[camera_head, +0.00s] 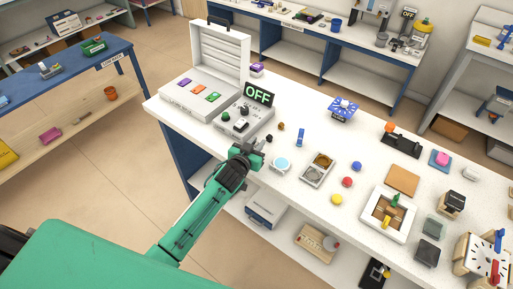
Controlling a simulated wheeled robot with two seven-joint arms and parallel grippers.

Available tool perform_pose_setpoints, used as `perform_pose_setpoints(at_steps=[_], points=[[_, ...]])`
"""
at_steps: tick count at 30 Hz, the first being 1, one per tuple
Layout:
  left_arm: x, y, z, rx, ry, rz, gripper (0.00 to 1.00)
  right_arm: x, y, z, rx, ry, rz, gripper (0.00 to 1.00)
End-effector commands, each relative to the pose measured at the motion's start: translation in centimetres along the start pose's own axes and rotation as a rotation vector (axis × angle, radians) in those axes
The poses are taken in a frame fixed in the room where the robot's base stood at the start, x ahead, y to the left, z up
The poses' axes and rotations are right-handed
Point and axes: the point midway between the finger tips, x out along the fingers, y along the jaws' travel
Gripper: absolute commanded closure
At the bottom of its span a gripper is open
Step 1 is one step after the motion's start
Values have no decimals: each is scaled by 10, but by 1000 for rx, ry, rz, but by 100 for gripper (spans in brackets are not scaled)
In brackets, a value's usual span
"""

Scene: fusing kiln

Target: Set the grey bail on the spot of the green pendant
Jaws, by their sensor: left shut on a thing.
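The green pendant (213,97) lies on the white bed of the open kiln (180,103), at the right end of a row with an orange and a purple piece. My left gripper (254,149) is at the front edge of the white table, below and to the right of the green pendant and apart from it. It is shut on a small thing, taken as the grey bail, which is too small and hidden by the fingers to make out. The spot on the pendant is too small to see. My right gripper is not in view.
The raised kiln lid (222,52) stands behind the bed. A small dark piece (269,138), a round light-blue dish (282,164) and a two-cup tray (318,169) lie to the right.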

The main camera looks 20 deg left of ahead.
Motion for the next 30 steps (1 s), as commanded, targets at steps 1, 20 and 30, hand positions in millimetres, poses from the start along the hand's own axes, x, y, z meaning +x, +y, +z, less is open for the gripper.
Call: perform_pose_setpoints(at_steps=[1, 20, 30], points=[[2, 1, 9, -3, -5, -1, 100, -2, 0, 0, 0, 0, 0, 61], [6, 0, 29, -1, -1, 0, 75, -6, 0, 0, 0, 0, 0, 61], [6, 0, 28, -1, -1, 0, 59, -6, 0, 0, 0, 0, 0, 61]])
